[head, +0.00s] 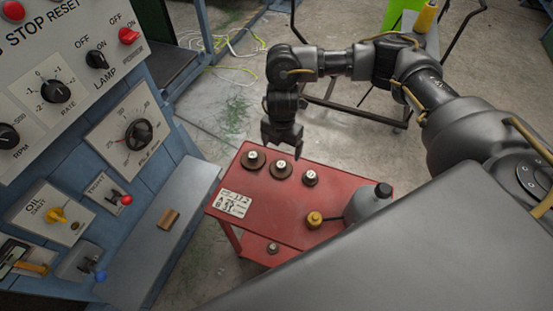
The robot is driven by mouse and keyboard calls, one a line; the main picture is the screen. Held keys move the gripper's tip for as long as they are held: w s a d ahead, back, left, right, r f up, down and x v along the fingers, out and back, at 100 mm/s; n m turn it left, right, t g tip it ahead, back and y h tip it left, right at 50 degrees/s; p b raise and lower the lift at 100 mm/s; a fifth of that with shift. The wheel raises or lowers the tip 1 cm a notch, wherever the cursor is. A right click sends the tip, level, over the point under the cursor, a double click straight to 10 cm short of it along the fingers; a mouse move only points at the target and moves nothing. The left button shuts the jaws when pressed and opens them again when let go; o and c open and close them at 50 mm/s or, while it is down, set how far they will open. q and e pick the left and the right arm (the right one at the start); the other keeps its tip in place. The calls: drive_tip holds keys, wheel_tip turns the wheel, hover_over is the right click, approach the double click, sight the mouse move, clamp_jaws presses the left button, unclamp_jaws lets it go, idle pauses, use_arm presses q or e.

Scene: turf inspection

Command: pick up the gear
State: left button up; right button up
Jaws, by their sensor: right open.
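Three round dark pieces with pale tops stand in a row on the red table (275,209): a left one (253,160), a middle one (281,169) and a smaller right one (310,178). They look like gears or weights; I cannot tell which is the gear. My right gripper (282,149) points down, open and empty, close to the left and middle pieces in the picture. Its height above the table is hard to judge. My left gripper is not in view.
A grey can (368,204) and a small yellow-topped piece (314,219) stand at the table's right side. A white label card (232,203) lies at its left. A blue control panel (78,160) with knobs and switches fills the left. Cables (225,45) lie on the floor behind.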

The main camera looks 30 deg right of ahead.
sight(281, 164)
wheel_tip(281, 164, down, 3)
drive_tip(key=shift+s+a+f, duration=0.1)
drive_tip(key=shift+s, duration=0.05)
drive_tip(key=shift+w+f, duration=0.25)
drive_tip(key=shift+f, duration=1)
drive_tip(key=shift+s, duration=0.1)
drive_tip(key=shift+f, duration=0.1)
drive_tip(key=f+b, duration=0.1)
drive_tip(key=f, duration=0.4)
drive_tip(key=shift+d, duration=0.2)
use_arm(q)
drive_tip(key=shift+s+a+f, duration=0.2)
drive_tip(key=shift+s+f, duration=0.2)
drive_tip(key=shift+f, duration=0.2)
use_arm(e)
drive_tip(key=shift+c, duration=0.2)
drive_tip(key=c, duration=1.1)
